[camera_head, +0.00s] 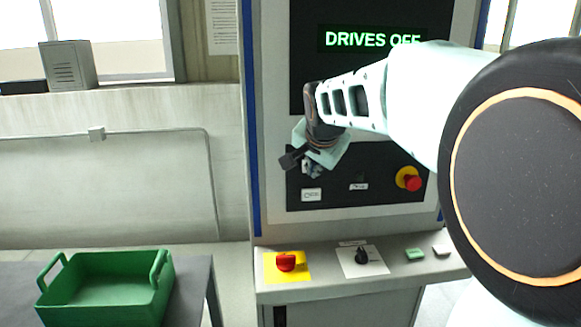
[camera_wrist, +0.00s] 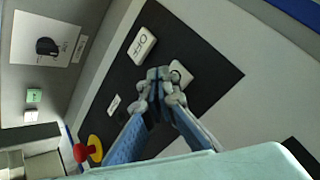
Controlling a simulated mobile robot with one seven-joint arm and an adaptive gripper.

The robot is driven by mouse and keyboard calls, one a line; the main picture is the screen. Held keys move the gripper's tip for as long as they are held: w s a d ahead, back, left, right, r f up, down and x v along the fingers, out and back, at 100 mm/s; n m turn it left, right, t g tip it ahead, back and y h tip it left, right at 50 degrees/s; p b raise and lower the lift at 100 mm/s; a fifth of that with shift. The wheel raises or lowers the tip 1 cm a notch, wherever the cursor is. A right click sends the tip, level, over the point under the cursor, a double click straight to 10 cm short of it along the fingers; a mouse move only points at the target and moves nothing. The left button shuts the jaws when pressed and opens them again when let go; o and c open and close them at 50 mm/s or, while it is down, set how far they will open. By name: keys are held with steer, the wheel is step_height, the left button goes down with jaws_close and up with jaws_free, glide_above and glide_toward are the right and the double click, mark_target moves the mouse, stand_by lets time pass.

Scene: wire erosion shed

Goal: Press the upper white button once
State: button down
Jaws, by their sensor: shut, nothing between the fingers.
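A lower white button (camera_head: 442,251) sits on the sloped console ledge.
The screen (camera_head: 372,39) reads "DRIVES OFF". A red mushroom knob (camera_head: 412,183) is on the panel's right. The ledge carries a red switch (camera_head: 286,261), a black rotary knob (camera_head: 363,256) and a green button (camera_head: 414,254). A green crate (camera_head: 105,296) stands on a table at lower left.

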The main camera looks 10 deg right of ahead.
steer(key=shift+w, duration=0.2)
steer(key=shift+s, duration=0.1)
stand_by(0.4)
steer(key=shift+s+b, duration=0.45)
steer(key=shift+s, duration=0.3)
